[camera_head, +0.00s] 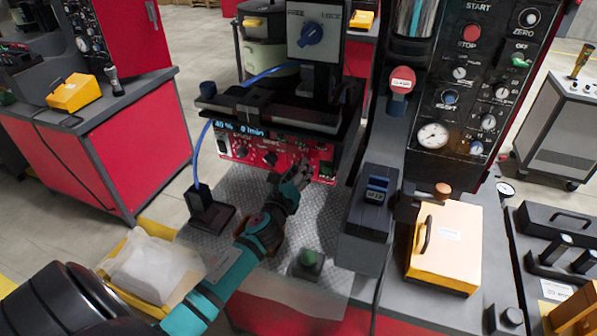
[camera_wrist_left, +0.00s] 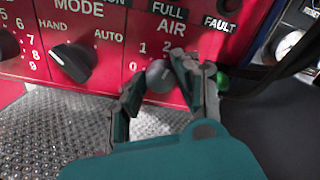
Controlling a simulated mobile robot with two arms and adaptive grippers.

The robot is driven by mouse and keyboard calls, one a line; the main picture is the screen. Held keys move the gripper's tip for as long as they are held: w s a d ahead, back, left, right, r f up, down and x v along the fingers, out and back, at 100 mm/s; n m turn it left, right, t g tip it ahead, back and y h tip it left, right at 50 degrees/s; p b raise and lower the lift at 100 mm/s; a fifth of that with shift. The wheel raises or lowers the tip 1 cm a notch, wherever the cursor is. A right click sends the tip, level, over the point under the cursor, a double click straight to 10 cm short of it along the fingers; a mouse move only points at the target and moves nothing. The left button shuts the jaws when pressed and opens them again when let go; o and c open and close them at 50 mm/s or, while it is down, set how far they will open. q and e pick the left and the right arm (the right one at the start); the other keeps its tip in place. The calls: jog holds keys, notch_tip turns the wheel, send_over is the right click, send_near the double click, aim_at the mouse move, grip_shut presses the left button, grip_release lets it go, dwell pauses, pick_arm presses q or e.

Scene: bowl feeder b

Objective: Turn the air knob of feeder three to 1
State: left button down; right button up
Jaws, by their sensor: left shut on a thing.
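The red control panel (camera_head: 268,150) of the feeder is in the middle of the head view, under a blue-lit display. In the left wrist view, the grey air knob (camera_wrist_left: 159,76) sits below the word AIR, with 0, 1 and 2 printed around its left and top. My left gripper (camera_head: 298,173) reaches the lower right of the panel. In the left wrist view its fingers (camera_wrist_left: 158,84) are on both sides of the air knob, shut on it. The right finger covers part of the dial, and I cannot tell which number the knob points to. My right gripper is not in view.
The black mode knob (camera_wrist_left: 71,62) is left of the air knob, at HAND and AUTO. A green lamp or button (camera_wrist_left: 222,81) is close to the right finger. A dark box with a small display (camera_head: 374,195) stands right of my gripper. A metal plate (camera_head: 235,190) lies below.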

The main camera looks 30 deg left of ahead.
pick_arm(q)
jog(key=n, duration=1.1)
jog(key=shift+a+f+n, duration=0.1)
jog(key=shift+a+n, duration=0.05)
jog(key=shift+n, duration=0.25)
dwell(0.3)
jog(key=c, duration=1)
grip_release()
jog(key=shift+o, duration=0.2)
jog(key=shift+s, duration=0.1)
jog(key=v, duration=1.2)
